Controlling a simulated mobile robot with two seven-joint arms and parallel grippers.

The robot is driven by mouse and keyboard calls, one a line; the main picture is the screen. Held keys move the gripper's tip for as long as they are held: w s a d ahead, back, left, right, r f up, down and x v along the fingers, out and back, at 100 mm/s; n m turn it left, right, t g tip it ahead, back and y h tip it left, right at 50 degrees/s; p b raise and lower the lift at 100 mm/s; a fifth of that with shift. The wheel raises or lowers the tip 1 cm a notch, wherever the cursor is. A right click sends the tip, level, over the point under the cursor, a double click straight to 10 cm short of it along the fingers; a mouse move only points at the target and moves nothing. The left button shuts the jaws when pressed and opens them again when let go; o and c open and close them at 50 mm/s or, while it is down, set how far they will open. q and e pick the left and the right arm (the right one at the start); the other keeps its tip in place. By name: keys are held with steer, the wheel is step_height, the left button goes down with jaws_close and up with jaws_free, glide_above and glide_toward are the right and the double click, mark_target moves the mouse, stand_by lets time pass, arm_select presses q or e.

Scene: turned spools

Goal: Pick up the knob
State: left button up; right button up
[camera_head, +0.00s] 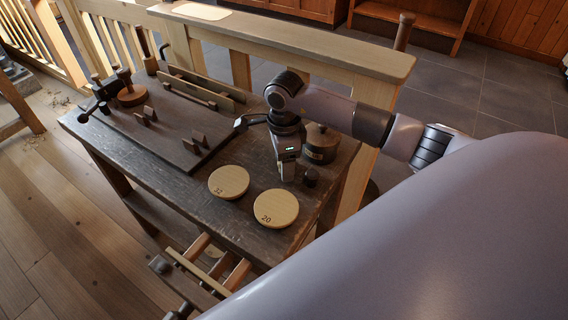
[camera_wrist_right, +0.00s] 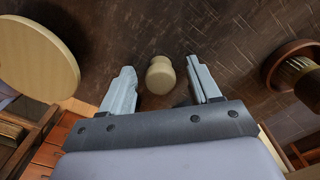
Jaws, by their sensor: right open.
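A pale, rounded wooden knob (camera_wrist_right: 160,76) shows in the right wrist view between the two fingers of my right gripper (camera_wrist_right: 160,66). The fingers are apart, with a gap on each side of the knob, and do not grip it. In the head view my right gripper (camera_head: 287,172) points down over the front right of the workbench (camera_head: 245,165). My left gripper is not in view.
Two round wooden discs, marked 32 (camera_head: 229,181) and 20 (camera_head: 276,208), lie left of and in front of the gripper. A round brown pot (camera_head: 320,144) stands close behind it. A board (camera_head: 165,125) with small wooden pieces covers the bench's left. A wooden rail (camera_head: 290,38) runs behind.

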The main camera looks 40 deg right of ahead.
steer(key=c, duration=1.1)
